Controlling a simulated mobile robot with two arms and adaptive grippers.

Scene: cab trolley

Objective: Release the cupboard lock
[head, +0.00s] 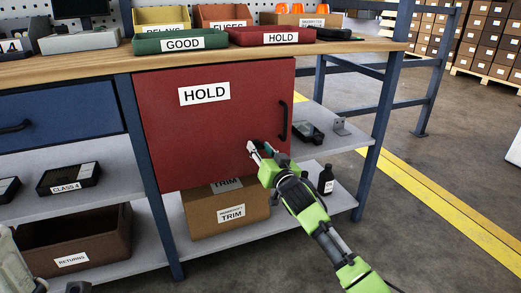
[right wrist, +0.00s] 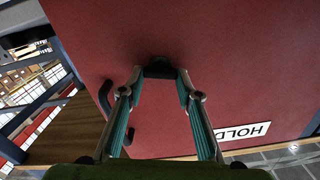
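The cupboard has a red door (head: 215,125) with a HOLD label, which looks shut. A black vertical handle (head: 283,121) is near its right edge. A small black lock piece (right wrist: 160,68) sticks out of the door, low and left of the handle. My right gripper (head: 259,149) is at the door's lower right, its fingers spread. In the right wrist view its two fingertips (right wrist: 160,74) stand on either side of the lock piece, close to it; whether they touch is not clear.
The bench top (head: 350,46) carries a green GOOD bin (head: 160,45) and a red HOLD bin (head: 300,38). A TRIM box (head: 213,218) stands below the door. A dark bottle (head: 326,181) is on the lower shelf.

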